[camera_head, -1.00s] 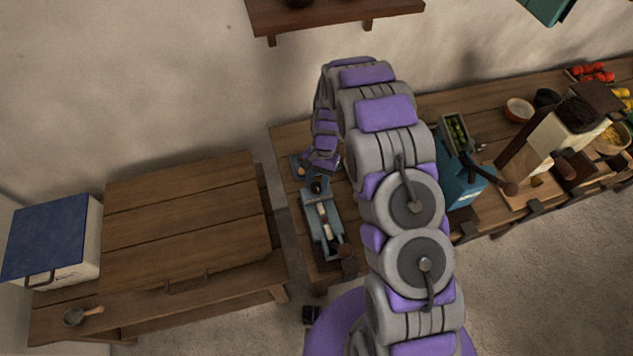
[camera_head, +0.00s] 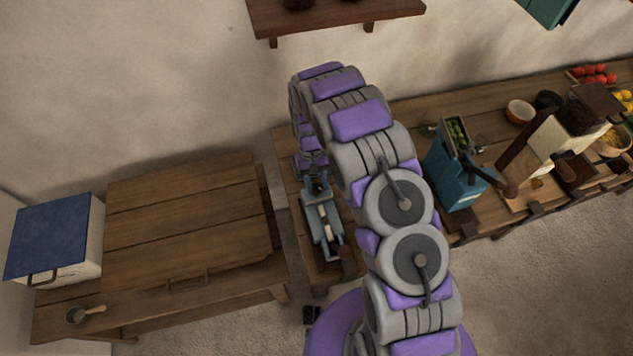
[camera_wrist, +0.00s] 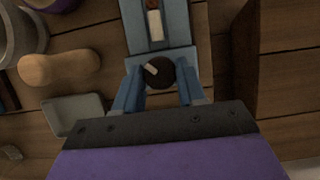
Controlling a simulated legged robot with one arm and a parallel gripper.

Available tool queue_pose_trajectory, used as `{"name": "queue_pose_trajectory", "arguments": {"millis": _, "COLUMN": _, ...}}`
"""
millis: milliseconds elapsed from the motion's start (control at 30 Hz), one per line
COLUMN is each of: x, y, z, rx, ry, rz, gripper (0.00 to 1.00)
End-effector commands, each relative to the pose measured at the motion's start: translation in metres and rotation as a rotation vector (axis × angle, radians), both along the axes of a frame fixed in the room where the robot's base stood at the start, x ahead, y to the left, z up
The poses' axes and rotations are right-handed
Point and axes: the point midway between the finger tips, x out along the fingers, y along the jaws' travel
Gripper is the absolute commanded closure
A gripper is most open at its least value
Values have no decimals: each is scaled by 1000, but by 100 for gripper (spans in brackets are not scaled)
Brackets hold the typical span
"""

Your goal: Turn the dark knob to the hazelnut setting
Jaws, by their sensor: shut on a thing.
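The dark knob (camera_wrist: 160,73) is round with a pale pointer bar aimed up-left in the wrist view. It sits at the near end of a blue-grey device (camera_wrist: 143,36), which also shows on the narrow wooden table in the head view (camera_head: 313,222). The device has a slot holding a pale and brown piece. My gripper (camera_wrist: 159,82) is shut on the knob, one finger on each side. In the head view my gripper (camera_head: 314,172) is at the device's far end and partly hides the knob. No hazelnut mark is legible.
In the wrist view a tan rounded piece (camera_wrist: 59,68) and a grey dish (camera_wrist: 75,113) lie left of the knob. A teal machine (camera_head: 453,178) stands right of my arm in the head view.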

Motion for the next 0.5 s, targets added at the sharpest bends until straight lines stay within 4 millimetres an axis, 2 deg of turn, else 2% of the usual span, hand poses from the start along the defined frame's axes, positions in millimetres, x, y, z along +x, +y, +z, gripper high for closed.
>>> {"name": "queue_pose_trajectory", "arguments": {"millis": 467, "x": 3, "y": 1, "z": 1, "rx": 3, "ry": -9, "rz": 14, "gripper": 91}}
{"name": "queue_pose_trajectory", "arguments": {"millis": 500, "x": 2, "y": 1, "z": 1, "rx": 3, "ry": -9, "rz": 14, "gripper": 58}}
